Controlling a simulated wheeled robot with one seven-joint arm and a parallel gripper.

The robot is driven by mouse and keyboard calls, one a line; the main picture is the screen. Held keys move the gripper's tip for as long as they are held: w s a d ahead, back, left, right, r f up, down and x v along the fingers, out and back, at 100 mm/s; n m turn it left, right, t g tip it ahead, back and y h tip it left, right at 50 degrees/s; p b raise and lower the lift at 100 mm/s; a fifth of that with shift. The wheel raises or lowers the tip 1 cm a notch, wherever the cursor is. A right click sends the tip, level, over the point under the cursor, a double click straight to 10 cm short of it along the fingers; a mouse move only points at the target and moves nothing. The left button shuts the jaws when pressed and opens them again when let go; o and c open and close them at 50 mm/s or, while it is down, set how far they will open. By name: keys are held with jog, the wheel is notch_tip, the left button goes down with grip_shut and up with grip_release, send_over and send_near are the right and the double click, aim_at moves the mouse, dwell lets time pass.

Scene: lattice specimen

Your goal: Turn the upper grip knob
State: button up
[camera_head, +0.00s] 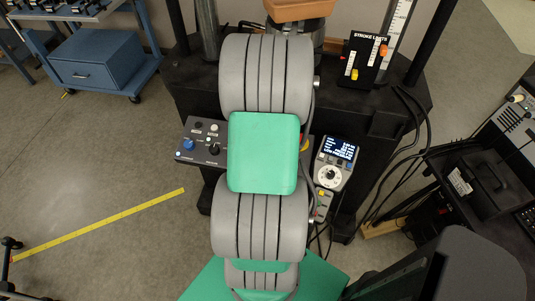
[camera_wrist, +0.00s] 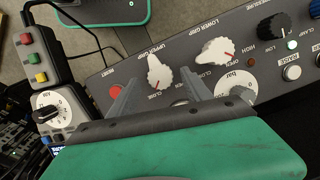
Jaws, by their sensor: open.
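The upper grip knob (camera_wrist: 158,72) is a white pointer knob on the dark control panel in the wrist view, under the "UPPER GRIP" label. Its red mark points toward the bottom of the picture, near the "CLOSE" lettering. My gripper (camera_wrist: 159,79) is open, with one grey finger on each side of this knob in the picture. I cannot tell whether the fingers touch it or how far above the panel they are. The control panel (camera_head: 186,157) shows in the head view, partly hidden behind my arm, which also hides the gripper there.
A similar white lower grip knob (camera_wrist: 216,52) sits right beside the right finger. A red button (camera_wrist: 115,91) lies by the left finger, and a pressure gauge (camera_wrist: 237,83) is at the right. A handheld controller (camera_head: 334,162) stands right of my arm.

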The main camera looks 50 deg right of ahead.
jog(key=shift+f, duration=0.55)
grip_shut()
